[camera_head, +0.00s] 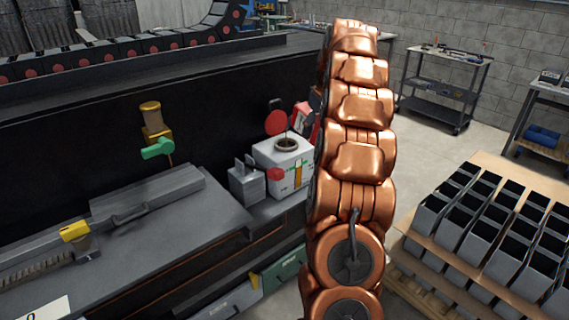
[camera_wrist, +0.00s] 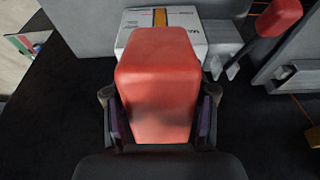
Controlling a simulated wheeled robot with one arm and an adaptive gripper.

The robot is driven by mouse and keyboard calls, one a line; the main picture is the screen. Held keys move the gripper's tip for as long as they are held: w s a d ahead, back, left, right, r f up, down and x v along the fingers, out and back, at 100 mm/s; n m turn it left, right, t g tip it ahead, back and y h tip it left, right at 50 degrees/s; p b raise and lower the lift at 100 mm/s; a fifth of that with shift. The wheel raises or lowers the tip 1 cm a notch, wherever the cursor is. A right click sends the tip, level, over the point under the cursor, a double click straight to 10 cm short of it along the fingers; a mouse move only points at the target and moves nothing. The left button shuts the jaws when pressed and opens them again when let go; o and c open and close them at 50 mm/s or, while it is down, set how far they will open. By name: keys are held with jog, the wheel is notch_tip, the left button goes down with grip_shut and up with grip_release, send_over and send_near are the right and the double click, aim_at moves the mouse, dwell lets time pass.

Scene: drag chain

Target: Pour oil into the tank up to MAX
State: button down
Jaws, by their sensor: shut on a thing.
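The white tank (camera_head: 268,154) stands on the ledge, with a dark round filler opening (camera_head: 287,145) on top and a yellow-orange level strip (camera_head: 297,178) on its front. A red oil can (camera_head: 302,115) is above and just right of the opening, mostly hidden by my copper arm. A thin brownish line shows above the opening; I cannot tell whether it is oil flowing. In the wrist view, my gripper (camera_wrist: 160,118) is shut on the red can (camera_wrist: 160,75), with the tank (camera_wrist: 185,25) and its strip beyond. The oil level is too small to read.
A round red cap or disc (camera_head: 276,122) is close to the opening. A grey box (camera_head: 247,184) sits left of the tank. A green valve handle (camera_head: 158,148) sticks out from the black wall. A wooden pallet (camera_head: 480,168) with grey chain links stands at right.

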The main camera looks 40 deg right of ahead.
jog(key=shift+w+r, duration=0.1)
jog(key=shift+r, duration=0.2)
jog(key=shift+f, duration=0.3)
jog(key=shift+s+f+b, duration=0.2)
jog(key=shift+f+b, duration=0.1)
jog(key=shift+b, duration=0.5)
jog(key=shift+s+f+t+b, duration=0.2)
jog(key=shift+f+t+b, duration=0.4)
jog(key=shift+b, duration=0.75)
jog(key=shift+s+f+b, duration=0.1)
jog(key=shift+f+b, duration=0.15)
jog(key=shift+b, duration=0.3)
jog(key=shift+t+b, duration=0.4)
jog(key=shift+s+f+t+b, duration=0.15)
jog(key=shift+f+t+b, duration=0.15)
jog(key=shift+f+b, duration=0.45)
jog(key=shift+f+b, duration=0.1)
jog(key=shift+b, duration=0.65)
jog(key=shift+s+f+t+b, duration=0.15)
jog(key=shift+f+t+b, duration=0.6)
jog(key=shift+b, duration=0.8)
